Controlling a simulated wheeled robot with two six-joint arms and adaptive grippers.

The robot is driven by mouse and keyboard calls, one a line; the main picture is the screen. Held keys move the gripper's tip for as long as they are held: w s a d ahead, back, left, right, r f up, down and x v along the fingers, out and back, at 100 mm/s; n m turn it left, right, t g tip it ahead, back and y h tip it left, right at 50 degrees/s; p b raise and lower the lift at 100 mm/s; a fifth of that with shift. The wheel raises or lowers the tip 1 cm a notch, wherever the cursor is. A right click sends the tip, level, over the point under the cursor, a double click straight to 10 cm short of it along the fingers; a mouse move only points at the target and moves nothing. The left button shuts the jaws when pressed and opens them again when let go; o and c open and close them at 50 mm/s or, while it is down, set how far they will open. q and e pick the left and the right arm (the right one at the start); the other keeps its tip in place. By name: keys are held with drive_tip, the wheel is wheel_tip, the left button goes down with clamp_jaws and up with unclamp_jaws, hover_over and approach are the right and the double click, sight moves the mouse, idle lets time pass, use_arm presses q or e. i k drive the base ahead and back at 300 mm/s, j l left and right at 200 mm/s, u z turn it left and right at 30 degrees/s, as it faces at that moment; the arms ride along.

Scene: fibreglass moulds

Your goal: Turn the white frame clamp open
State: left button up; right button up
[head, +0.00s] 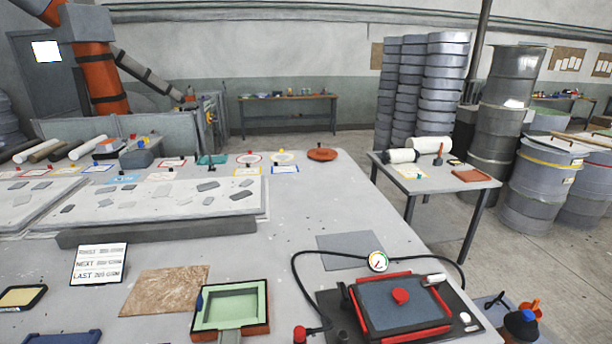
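A red-edged frame (357,312) lies around a dark blue-grey panel (385,308) at the front right of the big table. A white, handle-like piece (433,279) sits at the frame's back right corner; it looks like the white frame clamp. I cannot tell whether it is turned open or closed. A smaller white piece (464,317) lies on the dark base to the right of the frame. A red knob (400,296) stands on the panel. Neither of my grippers shows in the head view.
A dial gauge (377,261) with a black hose stands behind the frame. A green mould (232,303) and a brown fibre sheet (166,290) lie to its left. Dark blue and orange items (521,322) stand at the right. Bare table (330,205) lies farther back.

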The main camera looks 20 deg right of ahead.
sight(435, 281)
drive_tip(key=z, duration=1.75)
drive_tip(key=l+u, duration=0.1)
drive_tip(key=u, duration=1)
drive_tip(key=l+u, duration=0.3)
drive_tip(key=l, duration=0.15)
drive_tip(key=k+l+u, duration=0.1)
drive_tip(key=l+u, duration=0.2)
drive_tip(key=k+l+u, duration=0.15)
drive_tip(key=l+u, duration=0.15)
drive_tip(key=l, duration=0.15)
drive_tip(key=k+l+u, duration=0.15)
drive_tip(key=l+u, duration=0.15)
drive_tip(key=l, duration=0.1)
